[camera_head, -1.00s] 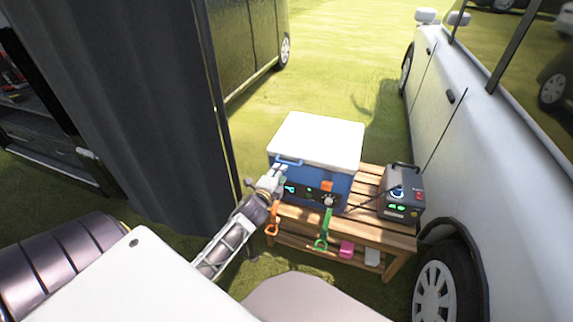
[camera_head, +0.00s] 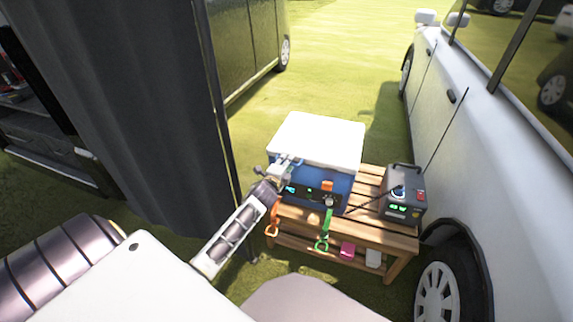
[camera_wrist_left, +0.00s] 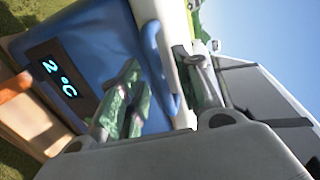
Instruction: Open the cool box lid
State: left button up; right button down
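The cool box has a blue body (camera_head: 338,189) and a white lid (camera_head: 320,138). It stands on a wooden slatted table, and the lid lies shut on it. My left gripper (camera_head: 289,162) is at the box's front left, just under the lid's front edge. In the left wrist view the blue handle (camera_wrist_left: 153,45) lies between the open fingers of the left gripper (camera_wrist_left: 162,72), close to the white lid edge (camera_wrist_left: 150,10). I cannot tell whether either finger touches it. The display (camera_wrist_left: 60,78) on the box front reads 2 °C. My right gripper is not in view.
A grey power unit (camera_head: 403,193) stands on the wooden table (camera_head: 370,224) right of the box. Orange (camera_head: 271,228) and green (camera_head: 323,240) straps hang in front. A white car (camera_head: 490,150) is close on the right, a dark curtain (camera_head: 120,110) on the left.

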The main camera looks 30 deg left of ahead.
pick_arm(q)
jog(key=shift+w+a+f, duration=0.15)
jog(key=shift+w, duration=0.35)
jog(key=shift+c, duration=0.3)
grip_shut()
